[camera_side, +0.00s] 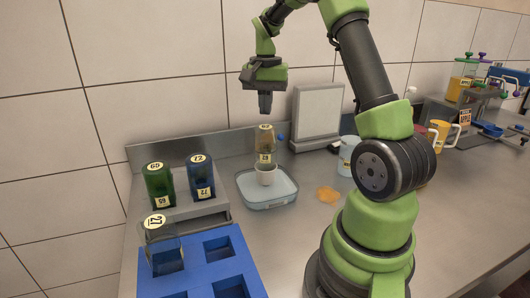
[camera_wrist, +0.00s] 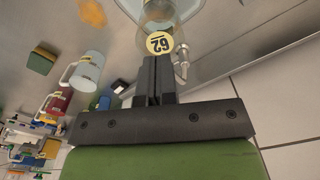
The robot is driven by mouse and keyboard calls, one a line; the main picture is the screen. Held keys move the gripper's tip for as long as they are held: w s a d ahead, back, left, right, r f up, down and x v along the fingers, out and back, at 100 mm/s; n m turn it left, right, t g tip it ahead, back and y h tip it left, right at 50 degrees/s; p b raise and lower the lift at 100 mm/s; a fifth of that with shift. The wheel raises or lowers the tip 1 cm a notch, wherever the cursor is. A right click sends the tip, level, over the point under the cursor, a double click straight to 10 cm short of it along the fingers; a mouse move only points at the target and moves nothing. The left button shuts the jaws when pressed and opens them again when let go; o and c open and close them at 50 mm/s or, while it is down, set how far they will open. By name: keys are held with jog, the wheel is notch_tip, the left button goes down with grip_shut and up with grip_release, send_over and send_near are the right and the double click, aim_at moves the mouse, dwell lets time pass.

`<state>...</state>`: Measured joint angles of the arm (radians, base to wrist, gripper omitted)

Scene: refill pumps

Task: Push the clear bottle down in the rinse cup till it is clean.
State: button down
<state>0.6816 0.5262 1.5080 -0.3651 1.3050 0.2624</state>
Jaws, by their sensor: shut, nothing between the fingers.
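A clear bottle with a yellowish tint (camera_side: 265,146) stands upright in a small white cup (camera_side: 267,177), with yellow labels on its top and side. The cup stands in a shallow pale-blue tray (camera_side: 268,203). My gripper (camera_side: 265,112) is shut and empty, pointing down a little above the bottle's top, with a small gap between them in the side view. In the wrist view the round label reading 62 (camera_wrist: 160,43) lies just beyond my shut fingertips (camera_wrist: 156,60). The lower bottle and inside of the cup are hidden.
A green bottle (camera_side: 159,184) and a blue bottle (camera_side: 201,174) stand in a grey rack at left. Another clear bottle (camera_side: 165,257), labelled 27, sits in a blue block (camera_side: 205,264). An orange spill (camera_side: 327,194) and pale mug (camera_side: 346,158) are right of the tray. A panel (camera_side: 318,112) stands behind.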

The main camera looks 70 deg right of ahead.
aim_at(266, 127)
jog(key=shift+f, duration=0.1)
jog(key=shift+f, duration=2.45)
jog(key=shift+r, duration=2.55)
jog(key=shift+f, duration=2.55)
jog(key=shift+r, duration=2.55)
